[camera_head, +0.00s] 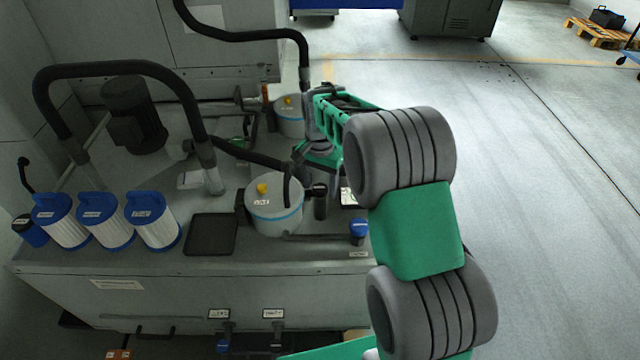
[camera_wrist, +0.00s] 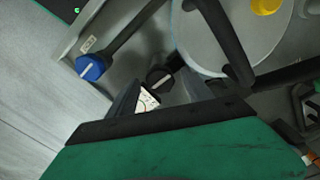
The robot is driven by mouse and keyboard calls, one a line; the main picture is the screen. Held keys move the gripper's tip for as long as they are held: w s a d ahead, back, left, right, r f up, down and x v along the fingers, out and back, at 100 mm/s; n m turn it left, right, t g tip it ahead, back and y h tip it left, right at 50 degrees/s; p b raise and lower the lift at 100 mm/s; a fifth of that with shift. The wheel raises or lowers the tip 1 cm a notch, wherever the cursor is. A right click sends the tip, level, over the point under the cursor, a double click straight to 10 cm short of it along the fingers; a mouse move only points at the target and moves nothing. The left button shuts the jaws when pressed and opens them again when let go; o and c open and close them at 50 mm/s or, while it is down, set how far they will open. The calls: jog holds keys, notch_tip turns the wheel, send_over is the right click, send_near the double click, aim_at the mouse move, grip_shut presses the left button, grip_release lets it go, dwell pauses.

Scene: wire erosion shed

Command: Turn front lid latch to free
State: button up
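The front lid is a round grey canister lid (camera_head: 274,205) with a yellow knob, a blue band and a small label, on the machine top; it also shows in the wrist view (camera_wrist: 222,45). A dark rounded part (camera_wrist: 158,78), which looks like the latch, sits at the lid's edge with a pale line across its face. A dark bar crosses the lid. My gripper (camera_head: 308,158) is green and dark, just behind and above the lid's right side. It also shows at the bottom of the wrist view (camera_wrist: 165,112). Its fingertips are not clear, and contact is not visible.
A blue-capped valve (camera_head: 358,230) stands at the front right, near the machine's edge. Several white filters with blue caps (camera_head: 107,222) and a dark tray (camera_head: 211,234) are at left. A second canister (camera_head: 289,122) is behind. Black hoses arch overhead (camera_head: 190,105). Open floor lies right.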

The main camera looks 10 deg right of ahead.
grip_shut()
dwell(0.4)
jog(key=shift+n, duration=0.4)
jog(key=n+p, duration=0.1)
jog(key=n, duration=0.2)
jog(key=shift+r+n, duration=0.1)
jog(key=shift+n, duration=0.3)
jog(key=n+p, duration=0.1)
jog(key=n, duration=0.8)
jog(key=shift+p, duration=0.35)
jog(key=n, duration=0.4)
jog(key=shift+n, duration=0.3)
